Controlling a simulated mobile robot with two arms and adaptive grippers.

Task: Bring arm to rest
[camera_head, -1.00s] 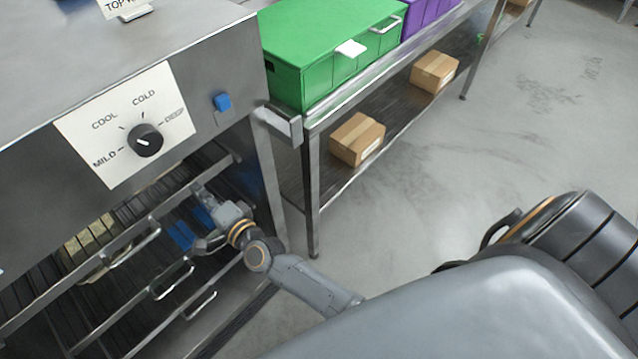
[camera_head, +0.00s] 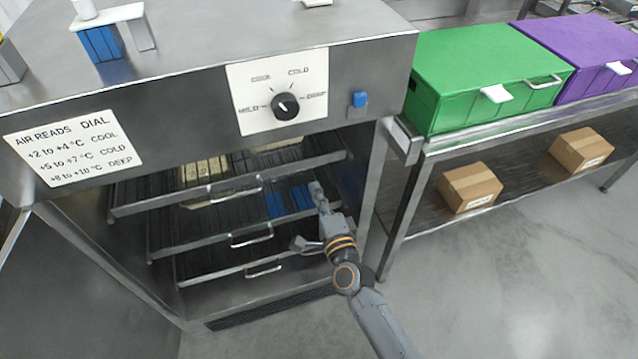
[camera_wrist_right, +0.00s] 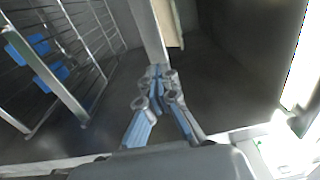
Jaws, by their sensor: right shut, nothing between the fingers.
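My right arm comes up from the bottom of the head view. Its gripper (camera_head: 318,196) is at the right side of the open front of the metal cabinet (camera_head: 190,115), close to the drawer fronts; I cannot tell whether it touches them. In the right wrist view the fingers of the gripper (camera_wrist_right: 160,76) come together with nothing between them. Blue items (camera_head: 287,203) lie on a rack inside the cabinet, left of the gripper; blue items also show in the right wrist view (camera_wrist_right: 50,77). My left gripper is out of view.
Pulled racks with handles (camera_head: 252,235) stick out of the cabinet. A dial (camera_head: 285,106) and a blue button (camera_head: 359,99) are on its front. A steel bench (camera_head: 520,125) at right bears a green box (camera_head: 480,75) and a purple box (camera_head: 580,50). The floor (camera_head: 540,260) at right is clear.

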